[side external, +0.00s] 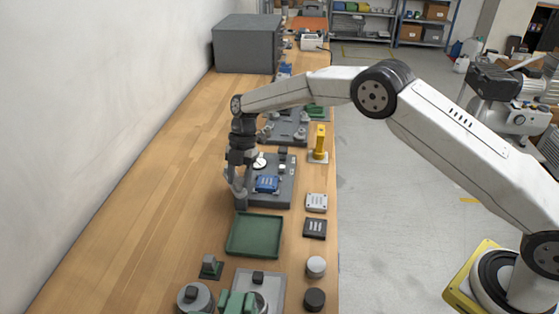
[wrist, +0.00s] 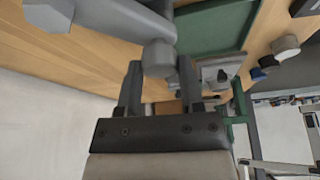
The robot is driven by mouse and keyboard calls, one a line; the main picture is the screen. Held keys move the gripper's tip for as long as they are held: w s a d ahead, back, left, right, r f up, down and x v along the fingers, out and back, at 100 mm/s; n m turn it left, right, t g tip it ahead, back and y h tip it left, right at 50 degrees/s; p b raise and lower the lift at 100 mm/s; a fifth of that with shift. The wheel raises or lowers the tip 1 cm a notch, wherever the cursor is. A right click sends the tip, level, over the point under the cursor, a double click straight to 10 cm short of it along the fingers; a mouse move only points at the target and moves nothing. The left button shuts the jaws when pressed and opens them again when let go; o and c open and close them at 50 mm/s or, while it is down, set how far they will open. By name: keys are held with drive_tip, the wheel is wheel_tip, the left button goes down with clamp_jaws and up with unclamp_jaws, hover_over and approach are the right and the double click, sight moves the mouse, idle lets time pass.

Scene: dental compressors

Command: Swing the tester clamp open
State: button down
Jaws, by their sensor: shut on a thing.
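The tester is a dark grey base plate (side external: 283,195) on the bench, with a round white gauge (side external: 260,163) and a blue block (side external: 267,184) on it. My gripper (side external: 240,192) points down at the tester's left edge. In the wrist view my gripper (wrist: 160,75) has its two fingers on either side of a grey rounded post end, which I take as part of the tester clamp (wrist: 160,54). A grey bar (wrist: 118,18) runs from it to the upper left. In the side view the clamp is largely hidden by my gripper, so its angle is unclear.
A green tray (side external: 254,236) lies just in front of the tester. A yellow upright handle (side external: 319,142), a white block (side external: 316,202) and a black block (side external: 315,228) stand to the right. A large grey box (side external: 246,44) stands farther back. The bench's left side is clear.

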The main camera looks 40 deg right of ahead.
drive_tip(key=shift+n+g+h, duration=0.3)
drive_tip(key=shift+n, duration=0.9)
drive_tip(key=shift+c, duration=1.1)
unclamp_jaws()
drive_tip(key=shift+w+r, duration=0.1)
drive_tip(key=shift+r, duration=0.05)
drive_tip(key=v, duration=0.7)
drive_tip(key=shift+r, duration=0.25)
drive_tip(key=shift+d, duration=0.1)
